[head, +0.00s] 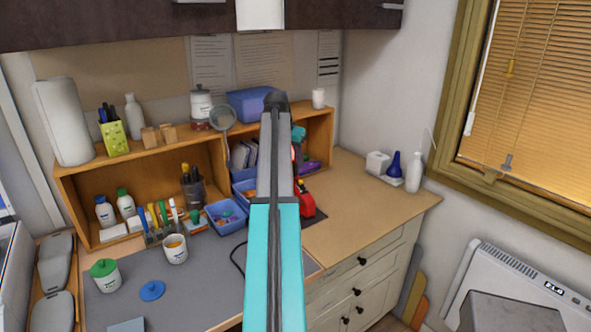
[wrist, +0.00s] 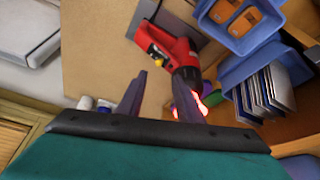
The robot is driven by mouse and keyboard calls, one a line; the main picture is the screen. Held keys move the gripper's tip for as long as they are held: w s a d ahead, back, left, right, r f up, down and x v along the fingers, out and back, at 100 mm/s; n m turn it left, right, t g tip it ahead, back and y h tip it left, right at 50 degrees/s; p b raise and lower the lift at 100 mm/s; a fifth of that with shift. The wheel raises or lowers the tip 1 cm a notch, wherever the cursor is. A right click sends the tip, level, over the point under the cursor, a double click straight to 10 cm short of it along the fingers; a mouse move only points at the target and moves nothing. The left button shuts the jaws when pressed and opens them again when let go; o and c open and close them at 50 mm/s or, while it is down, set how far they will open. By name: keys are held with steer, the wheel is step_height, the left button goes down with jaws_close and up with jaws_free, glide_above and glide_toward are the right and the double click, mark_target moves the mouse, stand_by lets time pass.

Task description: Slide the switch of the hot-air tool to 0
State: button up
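The red hot-air tool (wrist: 178,50) lies in the upper middle of the wrist view, with a grey nozzle pointing down. A small yellow part, perhaps its switch (wrist: 156,54), shows on the body; I cannot read its setting. A bright red glow shows by the nozzle, partly behind my right finger. In the head view, my arm hides most of the hot-air tool (head: 306,199). My gripper (wrist: 160,80) is open and empty, its two dark fingers apart below the tool's body. In the head view, my arm hides the fingers.
Blue bins (wrist: 245,70) with cards and orange parts stand right of the tool in the wrist view. A wooden shelf (head: 75,190) backs the bench. A grey mat (head: 205,283) covers the left part; the wooden top (head: 365,205) to the right is mostly clear.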

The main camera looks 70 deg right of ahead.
steer(key=shift+b+v, duration=0.5)
steer(key=shift+v, duration=1.7)
